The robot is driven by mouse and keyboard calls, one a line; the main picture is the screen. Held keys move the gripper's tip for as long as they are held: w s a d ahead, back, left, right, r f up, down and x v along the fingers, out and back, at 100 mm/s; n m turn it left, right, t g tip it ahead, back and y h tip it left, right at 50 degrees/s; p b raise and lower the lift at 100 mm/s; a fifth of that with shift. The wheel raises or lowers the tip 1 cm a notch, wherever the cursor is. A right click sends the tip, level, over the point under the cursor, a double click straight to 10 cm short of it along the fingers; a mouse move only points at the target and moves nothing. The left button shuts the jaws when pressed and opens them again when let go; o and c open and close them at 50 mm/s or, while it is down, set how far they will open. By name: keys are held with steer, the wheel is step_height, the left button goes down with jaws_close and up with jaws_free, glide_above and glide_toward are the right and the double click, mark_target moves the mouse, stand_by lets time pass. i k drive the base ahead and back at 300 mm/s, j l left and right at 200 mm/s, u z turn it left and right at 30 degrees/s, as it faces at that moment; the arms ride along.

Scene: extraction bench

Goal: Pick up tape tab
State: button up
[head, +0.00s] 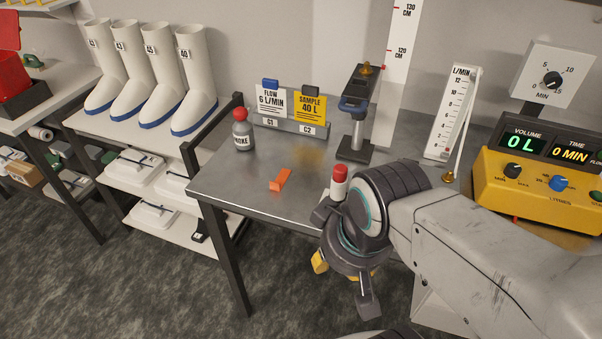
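A small orange piece (281,180), which looks like the tape tab, lies on the grey metal bench top (235,184) near its front edge. It is folded or bent, with one end raised. My gripper (343,282) hangs in front of the bench edge, to the right of and nearer than the orange piece, and does not touch it.
A grey bottle with a red cap (241,134), card stand (290,124), clamp stand (355,125), flow gauge (450,115) and yellow volume-and-time box (535,190) stand on the bench. A red-topped white cylinder (339,183) shows beside my arm. Boots (190,85) stand on a left shelf.

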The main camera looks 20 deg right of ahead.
mark_target(277, 186)
steer(key=z, duration=3.05)
steer(key=u, duration=3.05)
steer(key=i+j+u, duration=0.15)
steer(key=u, duration=0.25)
steer(key=i+j+u, duration=0.1)
steer(key=i+u, duration=0.15)
steer(key=u, duration=0.15)
steer(key=i+u, duration=0.25)
steer(key=u, duration=0.2)
steer(key=i+u, duration=0.25)
steer(key=u, duration=0.15)
